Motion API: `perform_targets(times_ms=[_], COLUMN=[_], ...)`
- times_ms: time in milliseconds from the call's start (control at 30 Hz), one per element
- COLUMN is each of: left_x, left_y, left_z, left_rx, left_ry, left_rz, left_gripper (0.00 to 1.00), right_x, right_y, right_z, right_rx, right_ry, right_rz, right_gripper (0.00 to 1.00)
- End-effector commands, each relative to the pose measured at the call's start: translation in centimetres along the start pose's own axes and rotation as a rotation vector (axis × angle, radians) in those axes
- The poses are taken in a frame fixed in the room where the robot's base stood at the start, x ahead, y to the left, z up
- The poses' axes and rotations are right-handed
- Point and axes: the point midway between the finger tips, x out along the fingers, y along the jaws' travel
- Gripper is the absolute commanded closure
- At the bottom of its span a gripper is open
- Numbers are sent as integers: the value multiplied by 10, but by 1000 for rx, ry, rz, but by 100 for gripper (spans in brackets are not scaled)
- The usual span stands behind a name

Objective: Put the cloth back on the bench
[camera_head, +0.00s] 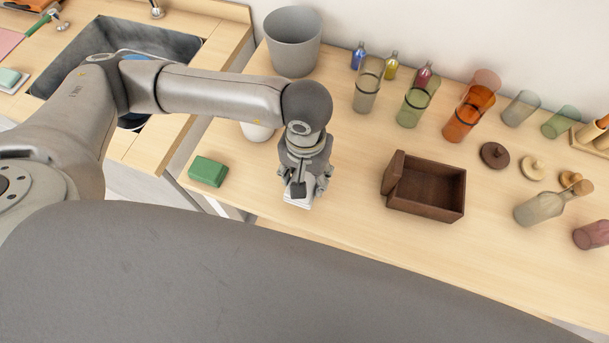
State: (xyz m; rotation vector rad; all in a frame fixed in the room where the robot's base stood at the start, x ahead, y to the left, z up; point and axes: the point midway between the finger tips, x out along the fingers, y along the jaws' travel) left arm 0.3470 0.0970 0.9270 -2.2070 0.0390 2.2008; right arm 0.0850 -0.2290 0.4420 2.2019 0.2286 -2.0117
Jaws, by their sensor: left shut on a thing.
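My left gripper (302,185) points down over the wooden bench (345,243), left of the dark brown box. It is shut on a small, pale, striped cloth (298,202). Only the cloth's lower part shows below the fingers; the rest is hidden by the gripper. I cannot tell whether the cloth touches the bench top. My right gripper is not in view.
A green block (208,171) lies to the left of my gripper. A dark brown box (428,202) stands to the right. A grey bin (293,42), glasses and bottles stand along the back. The bench is clear between gripper and box.

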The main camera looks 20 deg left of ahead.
Motion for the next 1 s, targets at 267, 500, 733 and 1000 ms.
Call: perform_targets(times_ms=[267, 500, 733, 1000], left_x=[32, 35, 37, 37], left_y=[-3, -3, -3, -3], left_z=[-2, -2, -2, -2], left_rx=[-1, 0, -1, -1], left_ry=[-3, -1, -1, -1], left_rz=[-2, -1, -1, -1], left_gripper=[66, 66, 42, 26], right_x=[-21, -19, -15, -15], right_y=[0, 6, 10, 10], right_z=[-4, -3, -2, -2], right_rx=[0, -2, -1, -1], right_ry=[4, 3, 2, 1], right_rz=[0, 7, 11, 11], right_gripper=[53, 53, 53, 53])
